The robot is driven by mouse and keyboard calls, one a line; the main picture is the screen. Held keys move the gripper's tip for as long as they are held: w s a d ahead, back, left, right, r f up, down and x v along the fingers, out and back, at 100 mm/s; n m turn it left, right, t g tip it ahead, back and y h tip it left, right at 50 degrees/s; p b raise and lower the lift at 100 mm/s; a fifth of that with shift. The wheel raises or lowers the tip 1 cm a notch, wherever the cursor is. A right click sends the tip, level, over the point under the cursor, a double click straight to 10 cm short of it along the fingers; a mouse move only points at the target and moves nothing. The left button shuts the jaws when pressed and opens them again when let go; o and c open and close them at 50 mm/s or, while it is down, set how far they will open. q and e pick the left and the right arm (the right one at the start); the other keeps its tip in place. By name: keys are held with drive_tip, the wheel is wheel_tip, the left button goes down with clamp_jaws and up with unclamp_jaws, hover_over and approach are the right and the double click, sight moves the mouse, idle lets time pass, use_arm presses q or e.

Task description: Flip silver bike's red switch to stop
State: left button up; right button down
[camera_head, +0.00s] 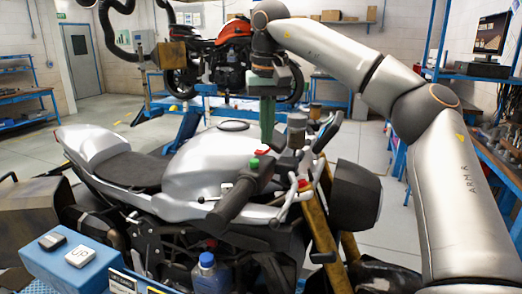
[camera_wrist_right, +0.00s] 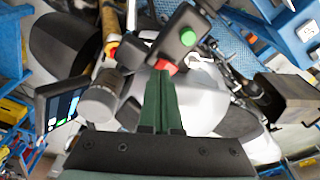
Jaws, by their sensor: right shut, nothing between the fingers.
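The silver bike (camera_head: 195,168) stands in front of me with its handlebar toward me. Its near grip carries a black switch housing with a green button (camera_head: 254,163) and a red switch (camera_head: 262,153). My right gripper (camera_head: 267,143) points down from above, its green fingers shut and empty, with the tips just at the red switch. In the right wrist view, the red switch (camera_wrist_right: 166,66) shows right at the fingertips (camera_wrist_right: 161,75), beside the green button (camera_wrist_right: 188,36). I cannot tell whether the fingers touch it or which way it is set. My left gripper is out of view.
An orange bike (camera_head: 232,45) stands on a blue stand behind. A blue box (camera_head: 75,280) with two buttons, one marked UP, is at the front left. The right workbench (camera_head: 490,165) is close to my arm.

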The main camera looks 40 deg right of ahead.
sight(267, 149)
drive_tip(key=shift+f+b, duration=0.4)
drive_tip(key=shift+f, duration=0.4)
drive_tip(key=shift+r, duration=0.1)
wheel_tip(267, 149, up, 2)
drive_tip(key=p, duration=0.3)
drive_tip(key=shift+r, duration=2.5)
drive_tip(key=shift+f, duration=0.1)
